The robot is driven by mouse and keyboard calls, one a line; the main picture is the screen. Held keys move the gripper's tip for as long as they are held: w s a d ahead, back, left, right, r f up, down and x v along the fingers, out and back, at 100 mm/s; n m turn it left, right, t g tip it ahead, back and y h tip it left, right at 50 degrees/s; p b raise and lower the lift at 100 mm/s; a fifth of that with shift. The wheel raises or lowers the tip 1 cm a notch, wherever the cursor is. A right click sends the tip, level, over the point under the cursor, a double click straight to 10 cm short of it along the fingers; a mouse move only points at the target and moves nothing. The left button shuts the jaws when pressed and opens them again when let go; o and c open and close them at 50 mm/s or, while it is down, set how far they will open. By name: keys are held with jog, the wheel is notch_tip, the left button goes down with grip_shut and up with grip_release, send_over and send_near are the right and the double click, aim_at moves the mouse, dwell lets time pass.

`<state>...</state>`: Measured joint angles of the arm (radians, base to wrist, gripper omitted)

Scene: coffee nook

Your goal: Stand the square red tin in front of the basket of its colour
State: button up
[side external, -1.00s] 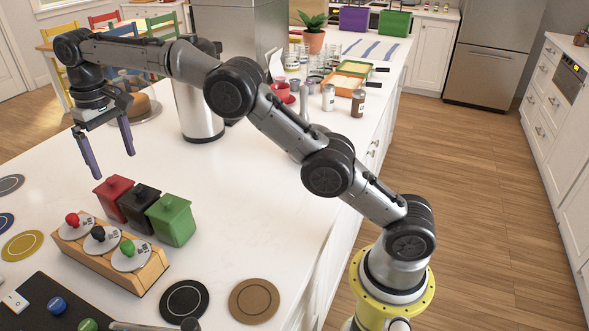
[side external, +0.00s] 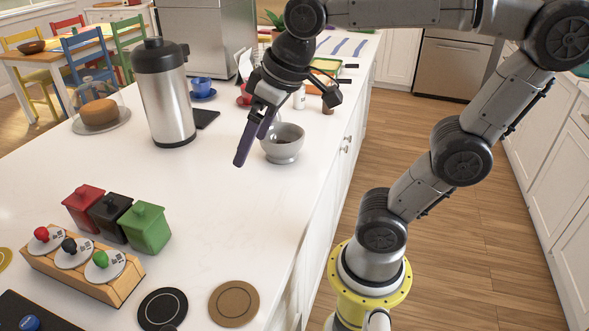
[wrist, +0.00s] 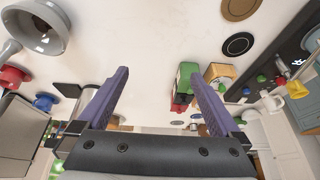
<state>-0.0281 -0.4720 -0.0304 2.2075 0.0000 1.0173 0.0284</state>
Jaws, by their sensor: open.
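The square red tin (side external: 84,208) stands on the white counter at the left end of a row, with a black tin (side external: 110,216) and a green tin (side external: 145,229) beside it. A wooden rack (side external: 122,291) stands in front of the row. It holds white discs with a red knob (side external: 41,234), a black knob and a green knob. I cannot tell whether these are the baskets. My gripper (side external: 256,143) is open and empty, above the counter by the bowl, well away from the tins. In the wrist view, the red tin (wrist: 179,104) is partly hidden behind the green tin (wrist: 187,74).
A grey bowl (side external: 283,152) is close to my gripper. A steel flask (side external: 166,100) and a domed cake stand (side external: 98,113) stand farther back. Dark and brown coasters (side external: 233,303) lie near the front edge. The counter between tins and flask is clear.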

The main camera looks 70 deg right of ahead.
jog(key=s+f, duration=0.5)
jog(key=s, duration=0.2)
jog(key=shift+d+f+t, duration=0.35)
jog(key=shift+t, duration=0.05)
dwell(0.7)
